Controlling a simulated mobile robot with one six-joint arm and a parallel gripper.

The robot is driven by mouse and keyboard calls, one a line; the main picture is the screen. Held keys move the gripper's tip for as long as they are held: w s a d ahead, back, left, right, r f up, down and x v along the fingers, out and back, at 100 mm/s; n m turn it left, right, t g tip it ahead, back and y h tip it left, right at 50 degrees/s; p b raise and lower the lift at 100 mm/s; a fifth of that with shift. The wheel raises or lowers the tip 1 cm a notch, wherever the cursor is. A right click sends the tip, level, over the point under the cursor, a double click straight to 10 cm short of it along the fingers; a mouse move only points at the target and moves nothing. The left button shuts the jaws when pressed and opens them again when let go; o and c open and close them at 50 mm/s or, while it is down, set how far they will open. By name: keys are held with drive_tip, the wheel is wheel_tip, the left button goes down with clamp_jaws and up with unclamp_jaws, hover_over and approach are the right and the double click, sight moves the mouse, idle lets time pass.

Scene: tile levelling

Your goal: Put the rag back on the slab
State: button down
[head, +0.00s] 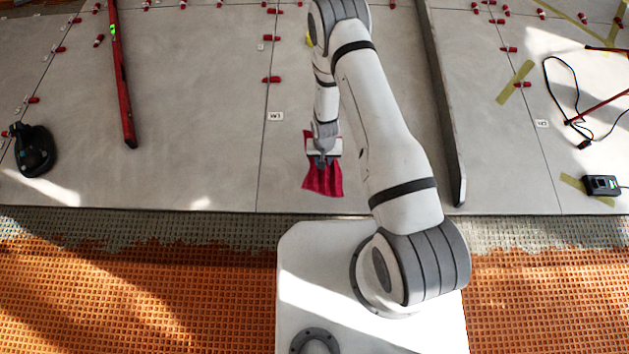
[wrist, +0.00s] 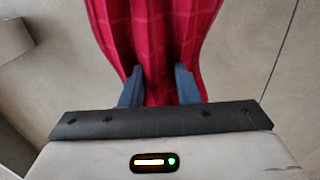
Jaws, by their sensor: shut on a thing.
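The red rag (head: 323,179) hangs from my gripper (head: 322,160) in the head view, over the front part of the grey slab (head: 215,150). In the wrist view the rag (wrist: 155,40) is gathered in folds between the two dark fingers of my gripper (wrist: 160,85), which are shut on it. The slab's surface (wrist: 60,70) shows behind the rag. I cannot tell whether the rag's lower edge touches the slab.
A red level (head: 122,80) and a black suction-cup tool (head: 33,150) lie to the left. A long grey bar (head: 445,110) lies right of my arm. A black charger (head: 601,185) and cable are at far right. Several red clips line the tile joints. Orange matting (head: 120,290) lies in front.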

wheel_tip(320, 180, down, 10)
drive_tip(key=b, duration=0.4)
drive_tip(key=shift+a+f, duration=0.1)
drive_tip(key=shift+f, duration=0.15)
drive_tip(key=shift+f, duration=0.15)
drive_tip(key=c, duration=1.1)
unclamp_jaws()
